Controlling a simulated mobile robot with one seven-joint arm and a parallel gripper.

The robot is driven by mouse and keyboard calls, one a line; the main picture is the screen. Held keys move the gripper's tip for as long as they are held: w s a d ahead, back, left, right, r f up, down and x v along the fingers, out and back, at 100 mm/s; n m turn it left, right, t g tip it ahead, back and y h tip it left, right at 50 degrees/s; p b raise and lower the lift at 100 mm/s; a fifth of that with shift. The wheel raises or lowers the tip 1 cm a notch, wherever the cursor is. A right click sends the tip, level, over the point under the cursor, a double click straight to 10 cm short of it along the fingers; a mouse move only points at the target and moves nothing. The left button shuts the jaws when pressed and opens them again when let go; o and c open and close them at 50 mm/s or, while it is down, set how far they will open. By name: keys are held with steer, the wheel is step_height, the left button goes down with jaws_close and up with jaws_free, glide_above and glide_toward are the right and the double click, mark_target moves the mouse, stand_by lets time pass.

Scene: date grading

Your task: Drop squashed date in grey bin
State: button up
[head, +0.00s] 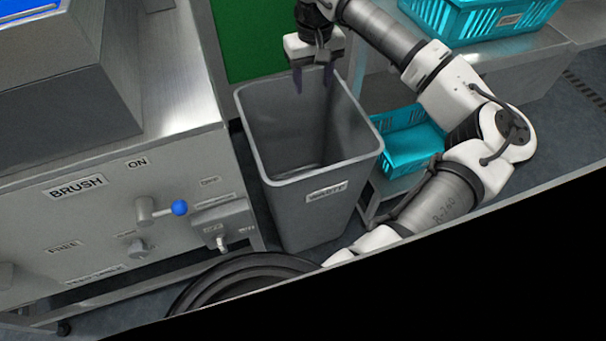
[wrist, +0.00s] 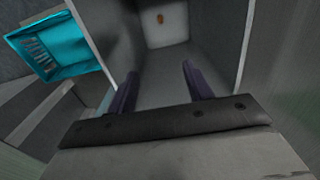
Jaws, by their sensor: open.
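The grey bin (head: 317,226) stands on the floor in the middle of the head view, with a label on its front. My gripper (head: 312,80) is above the back part of the bin's opening, pointing down, with its fingers apart and nothing between them. In the wrist view my gripper (wrist: 158,82) looks down into the bin (wrist: 165,65). A small brown date (wrist: 160,18) lies on the bin's floor, apart from the fingers. Whether it is squashed is too small to tell. The date is hidden in the head view.
A metal machine (head: 110,215) with a blue-knobbed lever (head: 180,207) stands left of the bin. A teal crate (head: 408,140) sits low on a shelf to the right, and another teal crate (head: 480,14) stands on the upper surface. A green panel (head: 250,38) is behind.

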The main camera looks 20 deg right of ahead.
step_height(320, 180, up, 10)
steer(key=p, duration=0.1)
steer(key=shift+r, duration=0.15)
stand_by(0.5)
